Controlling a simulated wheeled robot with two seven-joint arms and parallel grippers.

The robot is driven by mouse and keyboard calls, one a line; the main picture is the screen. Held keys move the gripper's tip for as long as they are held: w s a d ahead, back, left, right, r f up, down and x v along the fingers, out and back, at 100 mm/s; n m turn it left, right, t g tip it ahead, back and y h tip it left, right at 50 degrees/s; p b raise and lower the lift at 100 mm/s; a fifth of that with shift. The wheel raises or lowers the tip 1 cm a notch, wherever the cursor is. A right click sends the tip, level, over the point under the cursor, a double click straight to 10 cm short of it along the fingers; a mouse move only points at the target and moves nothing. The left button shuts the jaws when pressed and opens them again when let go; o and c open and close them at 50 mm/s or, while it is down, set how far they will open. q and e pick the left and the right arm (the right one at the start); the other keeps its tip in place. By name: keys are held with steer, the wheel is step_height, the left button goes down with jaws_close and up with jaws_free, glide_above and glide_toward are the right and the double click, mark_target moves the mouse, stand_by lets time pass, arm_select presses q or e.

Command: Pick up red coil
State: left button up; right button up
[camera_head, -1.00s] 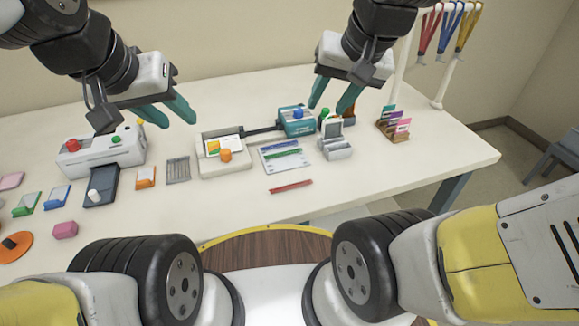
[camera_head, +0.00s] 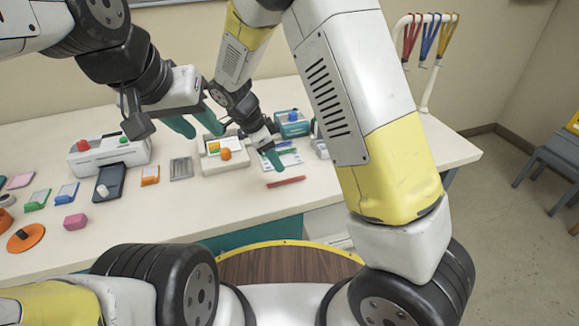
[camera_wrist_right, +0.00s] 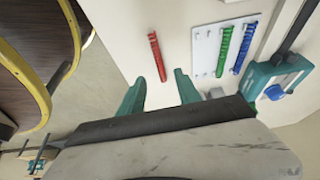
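The red coil (camera_head: 286,182) lies on the white table near its front edge, and it also shows in the right wrist view (camera_wrist_right: 157,57). My right gripper (camera_head: 272,158) is over the table just behind the coil. In the right wrist view its two teal fingers (camera_wrist_right: 160,88) are apart with nothing between them, and the coil lies beyond the fingertips. My left gripper (camera_head: 196,125) hangs open and empty above the back of the table. A white card holds a green coil (camera_wrist_right: 224,52) and a blue coil (camera_wrist_right: 244,48) beside the red one.
A teal device (camera_head: 292,122) with a blue knob stands behind the card. A white box with an orange knob (camera_head: 225,154) stands left of my right gripper. A white machine (camera_head: 108,152) and small coloured items are further left. Lanyards (camera_head: 430,37) hang at the back right.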

mark_target(285, 180)
steer(key=x, duration=0.7)
steer(key=shift+s+a+f, duration=0.1)
steer(key=shift+a+f, duration=0.05)
steer(key=shift+f, duration=0.35)
steer(key=shift+c, duration=0.4)
jaws_close()
